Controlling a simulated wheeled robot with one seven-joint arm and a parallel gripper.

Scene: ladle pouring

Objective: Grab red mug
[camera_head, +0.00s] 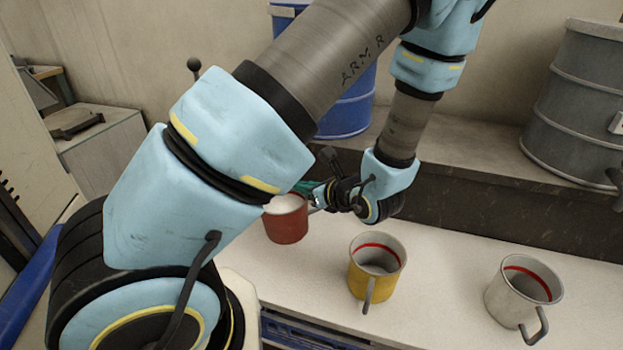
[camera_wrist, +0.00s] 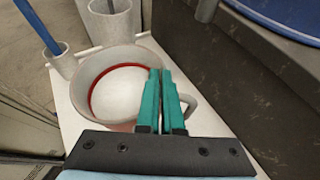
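The red mug (camera_head: 287,226) is upright at the left end of the white counter, partly behind my arm. Its inside is white; I cannot tell whether it rests on the counter or is slightly raised. In the wrist view the mug's rim (camera_wrist: 85,72) and a red ring inside it show from above. My gripper (camera_head: 318,196) is at the mug's right side. The fingers hide part of the handle.
A yellow mug (camera_head: 376,280) and a white mug (camera_head: 512,303) stand to the right on the counter (camera_head: 440,262). A dark raised ledge (camera_head: 480,190) runs behind, with a blue drum (camera_head: 345,110) and a grey drum (camera_head: 575,110) on it.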

